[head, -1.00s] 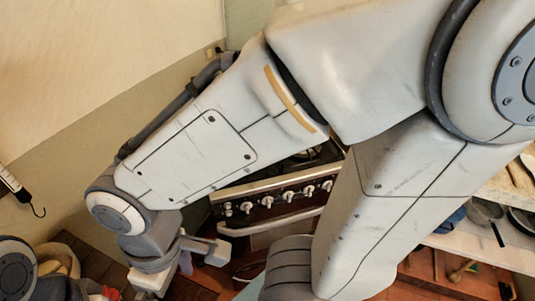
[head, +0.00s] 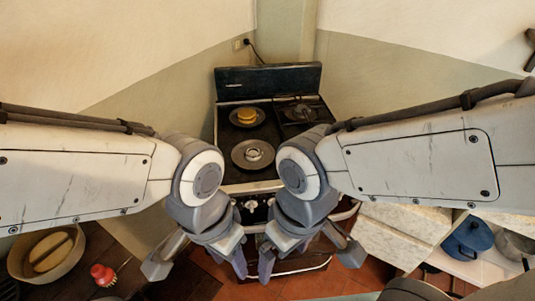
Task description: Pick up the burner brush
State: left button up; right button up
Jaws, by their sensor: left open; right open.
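My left gripper (head: 197,267) is open, with its fingers spread, in front of the stove at the lower middle of the head view. My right gripper (head: 308,264) is open beside it. Both appear empty. A small red object with a pale, bristle-like end (head: 103,275) lies on the brown surface at the lower left. It may be the burner brush, but it is too small to tell. No other brush can be made out, and my arms hide part of the scene.
The stove (head: 268,80) stands in the corner with a yellow item (head: 247,116) on a burner and a round metal lid or pan (head: 253,154). A pale bowl (head: 47,255) is at the lower left. A blue pot (head: 467,240) and marble counter (head: 398,232) are at the right.

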aim_at(104, 276)
jog(key=u, duration=1.3)
jog(key=k, duration=0.5)
jog(key=u, duration=1.65)
jog(key=i, duration=0.9)
jog(key=z, duration=1.9)
